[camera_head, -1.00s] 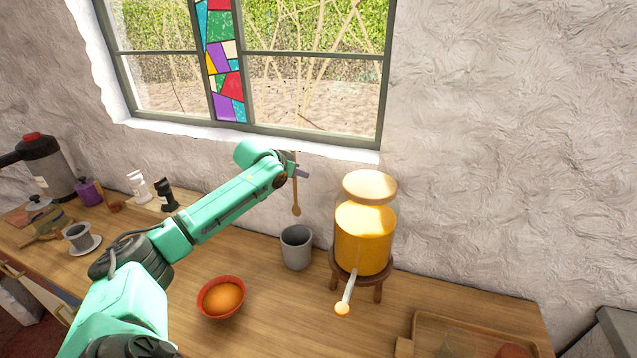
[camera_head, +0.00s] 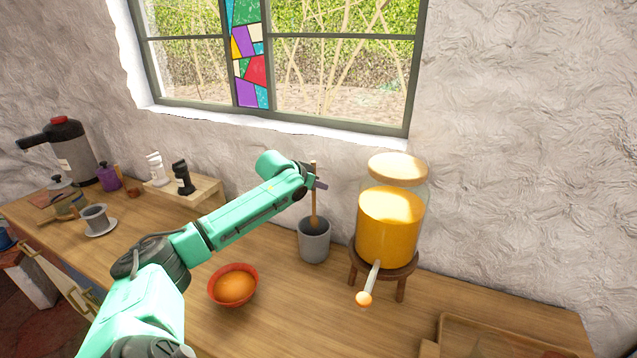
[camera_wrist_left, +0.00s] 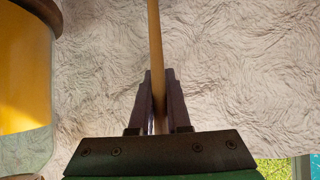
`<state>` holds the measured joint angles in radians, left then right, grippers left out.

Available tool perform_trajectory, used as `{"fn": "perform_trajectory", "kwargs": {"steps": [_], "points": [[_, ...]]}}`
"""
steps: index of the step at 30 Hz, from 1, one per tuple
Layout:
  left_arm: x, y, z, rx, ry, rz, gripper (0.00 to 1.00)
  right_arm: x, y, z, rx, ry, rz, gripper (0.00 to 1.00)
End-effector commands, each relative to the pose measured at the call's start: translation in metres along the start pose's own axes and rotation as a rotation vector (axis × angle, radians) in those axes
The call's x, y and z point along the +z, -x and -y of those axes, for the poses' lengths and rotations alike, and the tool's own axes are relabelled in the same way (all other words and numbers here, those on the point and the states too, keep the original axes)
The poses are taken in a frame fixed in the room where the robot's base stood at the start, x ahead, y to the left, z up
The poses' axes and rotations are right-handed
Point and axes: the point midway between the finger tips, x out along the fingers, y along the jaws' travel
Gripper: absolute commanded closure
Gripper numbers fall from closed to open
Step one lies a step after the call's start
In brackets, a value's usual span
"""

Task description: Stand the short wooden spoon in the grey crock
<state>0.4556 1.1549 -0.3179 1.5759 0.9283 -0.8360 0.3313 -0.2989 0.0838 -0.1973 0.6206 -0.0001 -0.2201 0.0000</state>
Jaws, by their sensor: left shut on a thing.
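The wooden spoon (camera_head: 314,205) is upright in the head view, its lower end at or inside the mouth of the grey crock (camera_head: 314,244). The crock's rim and the dark inside hide the spoon's tip, so I cannot tell how deep it reaches. My left gripper (camera_head: 317,184) is shut on the spoon's handle, above the crock. In the left wrist view the handle (camera_wrist_left: 154,40) runs between the two fingers of the gripper (camera_wrist_left: 158,95). My right gripper is not in view.
A glass dispenser (camera_head: 388,225) of orange liquid on a wooden stand is close to the crock's right. A red bowl (camera_head: 250,298) with orange contents sits in front left. A shaker rack (camera_head: 205,190) stands further left. A tray (camera_head: 450,335) is at the lower right.

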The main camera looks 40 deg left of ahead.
Motion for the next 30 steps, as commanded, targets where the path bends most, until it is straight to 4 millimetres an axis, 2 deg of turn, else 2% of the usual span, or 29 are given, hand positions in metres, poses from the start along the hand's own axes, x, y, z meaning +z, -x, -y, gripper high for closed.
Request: {"fn": "perform_trajectory", "kwargs": {"steps": [15, 26, 27, 29, 30], "points": [[0.042, -0.032, 0.000, -0.001, 0.001, 0.001, 1.00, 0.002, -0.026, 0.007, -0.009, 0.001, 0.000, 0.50], [0.045, -0.034, 0.000, -0.001, 0.000, -0.001, 1.00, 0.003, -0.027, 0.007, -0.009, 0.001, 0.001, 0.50], [0.045, -0.034, 0.000, -0.001, 0.000, -0.001, 0.70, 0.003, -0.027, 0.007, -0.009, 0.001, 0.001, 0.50], [0.045, -0.034, 0.000, -0.001, 0.000, -0.001, 0.50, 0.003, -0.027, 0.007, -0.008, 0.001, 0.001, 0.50], [0.045, -0.034, 0.000, -0.001, 0.000, -0.001, 0.50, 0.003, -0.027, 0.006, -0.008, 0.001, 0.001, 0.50]]}}
